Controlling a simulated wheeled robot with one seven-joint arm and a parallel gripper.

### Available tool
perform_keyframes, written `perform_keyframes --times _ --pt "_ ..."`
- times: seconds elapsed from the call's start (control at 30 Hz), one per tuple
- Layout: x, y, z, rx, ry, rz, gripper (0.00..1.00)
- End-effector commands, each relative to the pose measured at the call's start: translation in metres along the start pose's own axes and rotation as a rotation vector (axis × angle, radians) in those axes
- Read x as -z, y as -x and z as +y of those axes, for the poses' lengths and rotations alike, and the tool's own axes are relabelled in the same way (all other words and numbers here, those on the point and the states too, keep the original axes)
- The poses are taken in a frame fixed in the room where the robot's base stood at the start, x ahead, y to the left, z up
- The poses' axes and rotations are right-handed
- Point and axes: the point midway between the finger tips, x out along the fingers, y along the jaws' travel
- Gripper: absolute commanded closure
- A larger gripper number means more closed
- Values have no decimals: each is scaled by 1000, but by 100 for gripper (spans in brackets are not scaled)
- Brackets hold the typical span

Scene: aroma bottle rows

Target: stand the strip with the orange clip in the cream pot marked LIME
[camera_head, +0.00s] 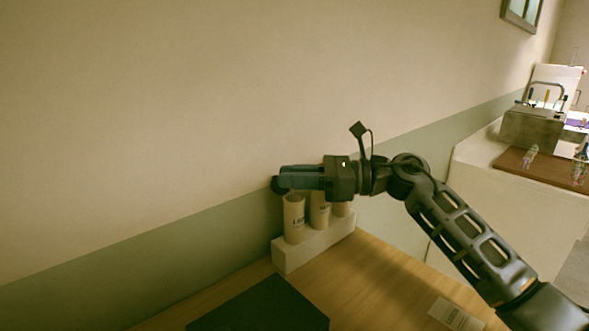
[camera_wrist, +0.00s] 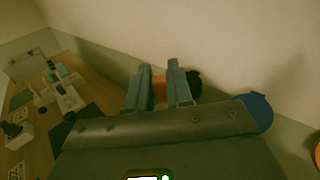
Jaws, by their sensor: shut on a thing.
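My gripper (camera_head: 284,182) is level above the left end of a row of cream pots in the head view. In the wrist view my gripper (camera_wrist: 158,82) is shut on an orange clip (camera_wrist: 159,89), which shows between the two fingers. The strip under it is hidden. The leftmost cream pot (camera_head: 294,220) stands upright with a dark label that seems to start with L; the rest is too small to read surely. A second cream pot (camera_head: 320,213) and a third (camera_head: 342,209) stand to its right, partly hidden by my gripper.
The pots stand on a white block (camera_head: 300,255) against the wall on a wooden table (camera_head: 365,285). A dark mat (camera_head: 260,308) lies in front and a white card (camera_head: 456,314) lies to the right. A blue round thing (camera_wrist: 258,110) shows beside my gripper in the wrist view.

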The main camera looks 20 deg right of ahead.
Motion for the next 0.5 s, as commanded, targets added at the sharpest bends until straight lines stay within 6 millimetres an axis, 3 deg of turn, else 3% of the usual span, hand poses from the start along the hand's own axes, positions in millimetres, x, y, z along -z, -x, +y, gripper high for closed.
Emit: perform_keyframes --times 0.37,0.4,0.5 --pt "4 0 0 0 0 0 100" --pt "4 0 0 0 0 0 77" --pt "4 0 0 0 0 0 68"
